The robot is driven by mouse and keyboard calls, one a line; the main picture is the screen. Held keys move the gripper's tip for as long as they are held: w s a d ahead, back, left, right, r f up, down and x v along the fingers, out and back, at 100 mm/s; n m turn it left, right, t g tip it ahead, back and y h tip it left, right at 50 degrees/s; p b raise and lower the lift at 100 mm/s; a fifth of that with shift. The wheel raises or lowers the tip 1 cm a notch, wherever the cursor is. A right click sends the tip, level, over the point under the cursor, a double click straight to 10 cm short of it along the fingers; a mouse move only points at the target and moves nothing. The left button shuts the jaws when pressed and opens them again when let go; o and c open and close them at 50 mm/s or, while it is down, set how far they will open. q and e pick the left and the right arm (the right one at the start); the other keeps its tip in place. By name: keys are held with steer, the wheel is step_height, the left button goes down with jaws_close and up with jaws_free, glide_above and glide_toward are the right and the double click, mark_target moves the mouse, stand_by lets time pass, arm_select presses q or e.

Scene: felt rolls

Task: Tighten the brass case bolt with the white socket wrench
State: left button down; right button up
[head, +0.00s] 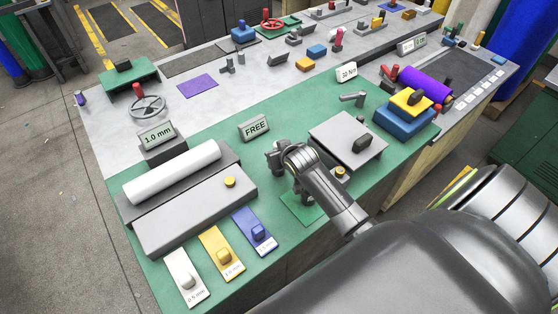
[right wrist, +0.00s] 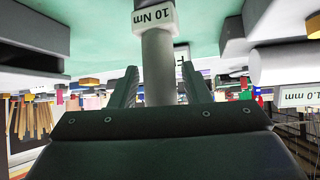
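A pale wrench handle with a white "10 Nm" label (right wrist: 154,18) appears upside down in the right wrist view. The handle (right wrist: 160,75) lies between the fingers of my right gripper (right wrist: 161,72). A narrow gap shows on both sides, so the fingers look open around it. In the head view my right gripper (head: 278,157) is above a green square plate (head: 300,208), and my arm hides most of the wrench. A brass bolt (head: 340,172) sits at the front of a grey case (head: 345,128) with a dark handle. My left gripper is out of view.
A second brass knob (head: 230,182) is on a long grey block (head: 195,210) beside a white roll (head: 172,172). A "FREE" sign (head: 254,127) stands behind my gripper. White, yellow and blue tabs lie at the front edge. Blue and yellow blocks (head: 405,118) stand right of the case.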

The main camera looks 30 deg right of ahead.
jaws_close()
steer(key=shift+r, duration=0.1)
steer(key=shift+r+p, duration=1.15)
steer(key=shift+r, duration=3.3)
